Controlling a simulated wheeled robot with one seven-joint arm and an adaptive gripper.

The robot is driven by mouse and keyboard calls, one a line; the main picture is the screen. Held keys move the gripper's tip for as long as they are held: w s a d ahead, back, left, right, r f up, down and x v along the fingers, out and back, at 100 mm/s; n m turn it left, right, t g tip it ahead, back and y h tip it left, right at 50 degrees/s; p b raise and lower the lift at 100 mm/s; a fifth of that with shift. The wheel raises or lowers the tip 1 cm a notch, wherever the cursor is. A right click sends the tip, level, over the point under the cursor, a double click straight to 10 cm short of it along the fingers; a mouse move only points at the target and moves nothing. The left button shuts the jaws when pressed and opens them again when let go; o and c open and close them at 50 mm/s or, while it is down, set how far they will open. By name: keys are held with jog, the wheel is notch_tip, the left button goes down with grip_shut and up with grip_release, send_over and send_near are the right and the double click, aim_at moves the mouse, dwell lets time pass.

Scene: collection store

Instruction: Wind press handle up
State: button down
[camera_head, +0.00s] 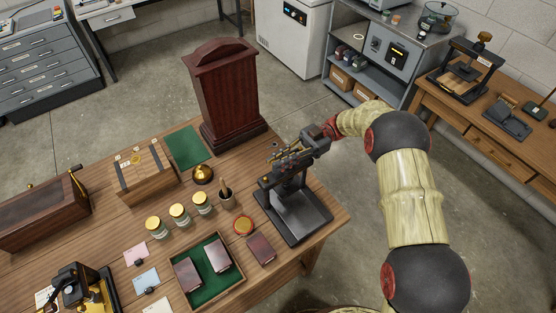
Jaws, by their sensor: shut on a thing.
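A small black press (305,216) stands at the right front part of the wooden table, with a flat dark base plate and an upright column. My gripper (282,156) reaches in from the right and is at the top of this press, above its base. It is shut on the press handle, of which only small brass-coloured parts show between the dark fingers. The rest of the handle is hidden by my gripper, so I cannot tell its exact angle.
A dark red wooden cabinet (228,92) stands behind the press. A brush cup (226,199), lidded jars (179,214), a brass bell (202,173) and a green-lined tray (221,291) lie to its left. Another press (467,70) stands on the right bench.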

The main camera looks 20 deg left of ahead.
jog(key=shift+r, duration=0.1)
jog(key=c, duration=1.8)
grip_release()
jog(key=shift+o, duration=0.4)
